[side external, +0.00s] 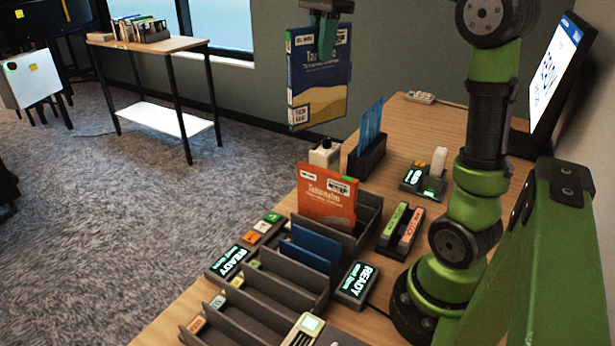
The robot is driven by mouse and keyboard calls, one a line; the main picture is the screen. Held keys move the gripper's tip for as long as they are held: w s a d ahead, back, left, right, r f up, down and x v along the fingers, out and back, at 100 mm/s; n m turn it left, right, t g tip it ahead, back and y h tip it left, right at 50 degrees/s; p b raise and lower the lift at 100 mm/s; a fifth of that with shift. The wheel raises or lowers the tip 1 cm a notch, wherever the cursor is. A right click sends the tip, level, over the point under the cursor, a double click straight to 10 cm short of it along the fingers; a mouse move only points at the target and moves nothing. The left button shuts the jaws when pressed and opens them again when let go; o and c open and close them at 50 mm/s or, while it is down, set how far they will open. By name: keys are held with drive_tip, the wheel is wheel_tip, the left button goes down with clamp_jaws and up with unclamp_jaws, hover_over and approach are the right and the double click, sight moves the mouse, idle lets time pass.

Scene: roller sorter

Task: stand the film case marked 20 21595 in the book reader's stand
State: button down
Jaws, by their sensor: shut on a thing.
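My gripper (327,22) is at the top of the side external view, shut on the top edge of a blue case with a yellow lower part (318,75). The case hangs upright above the desk's far end. Its small labels are too small to read, so I cannot tell whether it is marked 20 21595. An orange case (326,198) stands in the slotted grey rack (262,288), with a dark blue case (317,243) in a nearer slot. A dark stand (367,160) holds a thin blue item (371,124). I cannot tell which fixture is the book reader's stand.
A white-topped device (325,153) stands below the held case. READY displays (232,262) (355,280) flank the rack. A small lit device (424,182) and a holder with green and red items (401,230) sit right of it. A monitor (558,72) stands at the back right.

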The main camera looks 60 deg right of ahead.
drive_tip(key=w+a+f+n+g, duration=0.2)
drive_tip(key=w+a+f+n, duration=0.7)
drive_tip(key=n, duration=1)
drive_tip(key=s+a+f+n+h, duration=0.1)
drive_tip(key=s+a+f+n, duration=0.1)
drive_tip(key=s+f, duration=0.35)
drive_tip(key=s+a+f+n, duration=0.2)
drive_tip(key=s, duration=0.6)
wheel_tip(320, 180, down, 9)
drive_tip(key=shift+s+r, duration=0.15)
drive_tip(key=shift+r, duration=0.05)
drive_tip(key=shift+d+f, duration=0.15)
drive_tip(key=shift+f, duration=0.45)
drive_tip(key=c, duration=1)
unclamp_jaws()
